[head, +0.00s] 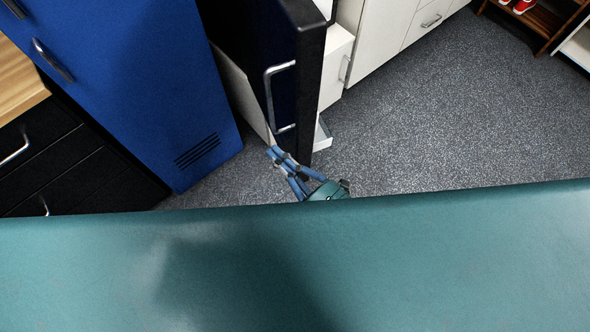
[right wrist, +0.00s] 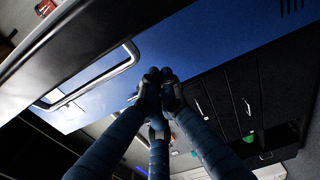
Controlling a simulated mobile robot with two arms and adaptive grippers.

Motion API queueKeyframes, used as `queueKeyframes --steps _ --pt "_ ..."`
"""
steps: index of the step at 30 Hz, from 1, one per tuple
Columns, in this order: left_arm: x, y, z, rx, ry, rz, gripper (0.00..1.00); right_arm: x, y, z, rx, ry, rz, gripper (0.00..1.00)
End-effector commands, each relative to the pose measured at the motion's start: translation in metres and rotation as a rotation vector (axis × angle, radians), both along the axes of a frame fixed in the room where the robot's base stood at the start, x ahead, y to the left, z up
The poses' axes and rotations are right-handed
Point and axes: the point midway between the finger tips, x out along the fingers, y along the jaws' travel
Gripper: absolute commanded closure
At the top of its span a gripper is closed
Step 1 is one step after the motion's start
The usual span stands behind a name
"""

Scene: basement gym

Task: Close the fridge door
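The black fridge door (head: 310,85) stands open in the head view, with its edge toward me and a silver bar handle (head: 268,92) on its left face. My right gripper (head: 272,152) is just below the handle's lower end in the picture. Its blue fingers come together at their dark tips, with nothing seen between them. In the right wrist view the closed fingertips (right wrist: 160,76) are right of the handle (right wrist: 105,75) and appear apart from it. Whether the fingers touch the door is unclear. My left gripper is not in view.
A blue locker (head: 130,80) and black drawers (head: 70,170) stand to the left. White cabinets (head: 385,30) are behind the door, and a wooden shoe rack (head: 535,20) is at the far right. The grey speckled floor (head: 450,120) right of the door is clear.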

Motion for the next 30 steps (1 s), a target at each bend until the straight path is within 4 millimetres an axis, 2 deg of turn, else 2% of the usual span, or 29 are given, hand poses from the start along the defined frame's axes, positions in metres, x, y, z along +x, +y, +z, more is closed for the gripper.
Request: queueKeyframes --steps 2,3,6,12,25,30 --pt "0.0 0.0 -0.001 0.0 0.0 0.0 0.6 0.012 0.006 -0.001 -0.002 0.0 0.0 1.0" --pt "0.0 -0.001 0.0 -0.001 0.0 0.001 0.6 0.013 -0.004 -0.001 -0.006 0.0 0.0 1.0" --pt "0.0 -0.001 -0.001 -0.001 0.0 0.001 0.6 0.017 -0.018 -0.001 -0.003 0.001 0.001 1.0" --pt "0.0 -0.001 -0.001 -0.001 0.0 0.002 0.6 0.021 -0.031 -0.001 -0.002 0.001 -0.001 1.0" --pt "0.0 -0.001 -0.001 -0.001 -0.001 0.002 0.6 0.022 -0.033 -0.001 -0.001 0.002 0.0 1.0" --pt "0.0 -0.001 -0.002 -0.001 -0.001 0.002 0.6 0.022 -0.042 -0.001 -0.002 0.001 0.01 1.0"
